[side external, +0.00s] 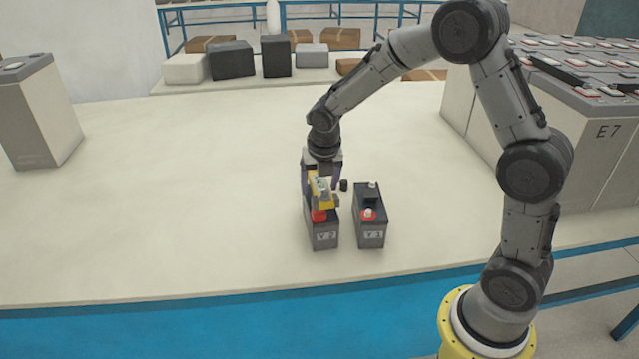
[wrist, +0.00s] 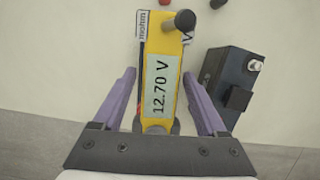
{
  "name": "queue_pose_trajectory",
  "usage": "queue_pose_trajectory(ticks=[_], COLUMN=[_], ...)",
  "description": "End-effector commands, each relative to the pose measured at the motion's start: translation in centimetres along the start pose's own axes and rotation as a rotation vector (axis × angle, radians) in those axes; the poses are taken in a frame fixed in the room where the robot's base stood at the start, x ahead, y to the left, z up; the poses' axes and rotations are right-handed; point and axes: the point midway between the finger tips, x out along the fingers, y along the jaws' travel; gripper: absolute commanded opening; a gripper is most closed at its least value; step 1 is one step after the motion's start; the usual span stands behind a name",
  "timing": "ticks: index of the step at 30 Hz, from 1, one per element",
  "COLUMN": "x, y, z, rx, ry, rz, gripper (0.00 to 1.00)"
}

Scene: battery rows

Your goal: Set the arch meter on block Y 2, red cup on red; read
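The yellow arch meter (side external: 321,191) stands on the block Y 2 (side external: 325,237), above its top face. Its red cup (side external: 319,215) is at the near end, over the terminal there, which it hides. In the wrist view the arch meter (wrist: 178,108) shows 12.70 V on its display (wrist: 160,85). The side external view also shows my gripper (side external: 320,178) at the meter. The far cup's contact is hidden.
Block Y 1 (side external: 370,233) stands close to the right, with a red-collared near terminal and a pale far one. Several cases line the back.

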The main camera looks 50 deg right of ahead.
Motion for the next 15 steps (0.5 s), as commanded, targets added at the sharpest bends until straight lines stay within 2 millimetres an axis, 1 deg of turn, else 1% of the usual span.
queue_pose_trajectory(ticks=[10, 13, 15], x=[0.0, -0.6, -1.5], y=[-0.1, 0.0, 0.0], z=[-0.1, 0.0, 0.0], rx=[-0.001, -0.001, -0.002], ry=[0.003, 0.001, -0.002], rz=[-0.002, -0.001, 0.001], gripper=[0.85, 0.85, 0.85])
